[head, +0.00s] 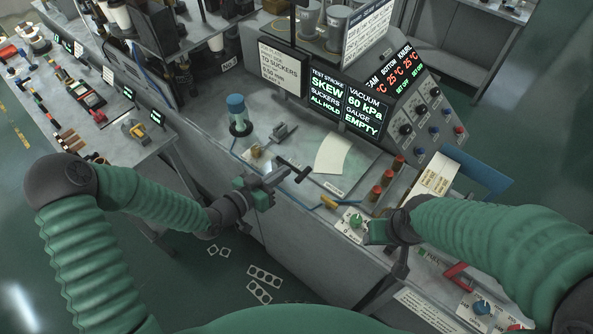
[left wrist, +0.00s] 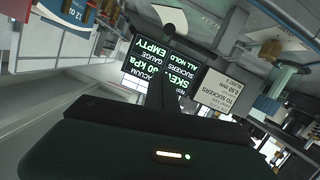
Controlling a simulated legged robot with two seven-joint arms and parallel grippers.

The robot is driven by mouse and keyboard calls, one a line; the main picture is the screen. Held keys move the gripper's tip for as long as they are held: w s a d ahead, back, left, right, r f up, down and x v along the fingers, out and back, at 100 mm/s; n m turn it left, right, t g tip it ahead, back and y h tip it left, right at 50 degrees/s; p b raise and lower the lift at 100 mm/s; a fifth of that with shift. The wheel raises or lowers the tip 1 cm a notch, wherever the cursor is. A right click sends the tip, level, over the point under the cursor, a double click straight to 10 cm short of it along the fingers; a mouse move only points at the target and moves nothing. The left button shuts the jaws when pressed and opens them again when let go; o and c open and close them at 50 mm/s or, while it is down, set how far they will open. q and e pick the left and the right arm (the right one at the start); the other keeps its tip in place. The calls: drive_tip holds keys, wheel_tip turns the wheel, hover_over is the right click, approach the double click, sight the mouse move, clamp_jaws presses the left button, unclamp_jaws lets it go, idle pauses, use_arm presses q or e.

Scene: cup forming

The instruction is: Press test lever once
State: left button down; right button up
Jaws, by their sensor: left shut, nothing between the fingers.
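My left gripper (head: 284,174) is shut and empty above the front of the bench. A dark crossbar (head: 302,174), apparently the test lever, lies across the end of its fingers. The crossbar also shows in the left wrist view (left wrist: 205,56), beyond the dark gripper body. I cannot tell whether the fingers touch it. The test stroke display (head: 326,92) reads SKEW, with suckers ALL HOLD. The vacuum display (head: 362,110) reads 60 kPa, gauge EMPTY. My right gripper (head: 388,290) is at the right front of the bench; its jaws are unclear.
A pale sheet (head: 333,154) lies on the bench behind the crossbar. A blue-topped cylinder (head: 237,115) and a small metal fixture (head: 283,131) stand to its left. Red-topped cylinders (head: 387,178) and a green knob (head: 356,221) are to the right.

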use_arm(q)
drive_tip(key=w+d+f+p, duration=0.2)
drive_tip(key=d+f, duration=0.1)
drive_tip(key=w+d+f, duration=0.1)
drive_tip(key=f, duration=0.1)
drive_tip(key=shift+w+d+f+p, duration=0.1)
drive_tip(key=shift+w+d+p, duration=0.05)
drive_tip(key=shift+w+p, duration=0.2)
drive_tip(key=shift+s, duration=0.1)
drive_tip(key=shift+f, duration=0.15)
wheel_tip(320, 180, down, 5)
drive_tip(key=m+b, duration=0.2)
drive_tip(key=b, duration=0.1)
drive_tip(key=m+t+y+b, duration=0.1)
drive_tip(key=b, duration=0.3)
drive_tip(key=shift+s+d+m, duration=0.15)
drive_tip(key=shift+m, duration=0.25)
drive_tip(key=shift+b, duration=0.4)
drive_tip(key=shift+s, duration=0.1)
